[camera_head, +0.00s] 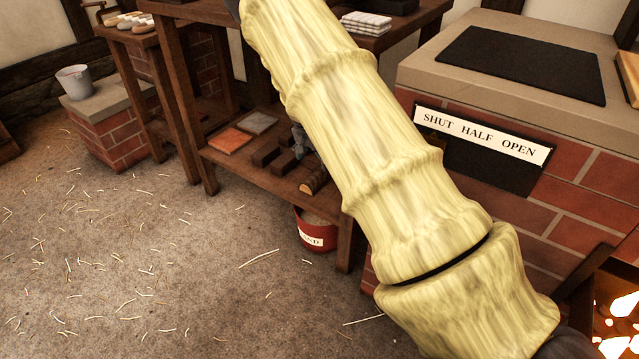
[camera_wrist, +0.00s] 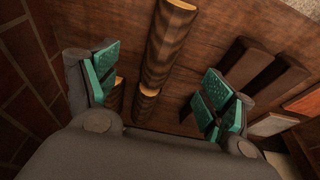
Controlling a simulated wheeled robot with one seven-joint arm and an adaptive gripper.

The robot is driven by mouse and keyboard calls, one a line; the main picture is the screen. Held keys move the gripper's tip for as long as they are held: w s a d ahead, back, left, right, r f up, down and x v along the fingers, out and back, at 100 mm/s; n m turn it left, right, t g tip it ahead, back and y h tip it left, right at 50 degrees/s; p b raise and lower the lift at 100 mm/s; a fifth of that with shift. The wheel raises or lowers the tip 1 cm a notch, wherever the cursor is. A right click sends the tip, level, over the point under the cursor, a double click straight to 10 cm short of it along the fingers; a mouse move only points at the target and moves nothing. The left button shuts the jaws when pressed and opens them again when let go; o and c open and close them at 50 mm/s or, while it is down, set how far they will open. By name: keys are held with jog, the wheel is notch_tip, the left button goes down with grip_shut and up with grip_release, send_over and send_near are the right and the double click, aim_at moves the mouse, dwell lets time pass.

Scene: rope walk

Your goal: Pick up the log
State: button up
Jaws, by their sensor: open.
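Several brown logs with pale cut ends lie on a wooden shelf. In the wrist view one log (camera_wrist: 168,45) lies between my gripper's (camera_wrist: 160,80) spread teal-padded fingers, end to end with a second log (camera_wrist: 144,106) nearer the palm. A third log (camera_wrist: 116,96) shows beside the left finger. The fingers are open with gaps on both sides of the middle log. In the head view one log (camera_head: 314,182) shows at the lower shelf's front edge; my pale-sleeved arm hides most of the gripper and the rest of the logs.
Dark bars (camera_wrist: 245,62) lie right of the fingers, with an orange tile (camera_head: 230,140) and a grey tile (camera_head: 257,122) farther along the shelf (camera_head: 240,166). A red bucket (camera_head: 316,232) stands below. A brick block (camera_head: 590,190) stands right, glowing coals (camera_head: 620,315) lower right. Open floor lies left.

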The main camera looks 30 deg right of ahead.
aim_at(317, 173)
jog(key=b+x, duration=0.2)
jog(key=x, duration=0.3)
jog(key=shift+w+f, duration=0.1)
jog(key=shift+f, duration=0.2)
jog(key=shift+w+b+x, duration=0.15)
jog(key=shift+b+x, duration=0.9)
jog(key=shift+x, duration=0.25)
jog(key=shift+w+b+x, duration=0.1)
jog(key=shift+b+x, duration=0.9)
jog(key=shift+x, duration=0.35)
jog(key=shift+r, duration=0.15)
jog(key=shift+c, duration=0.2)
jog(key=c, duration=1.2)
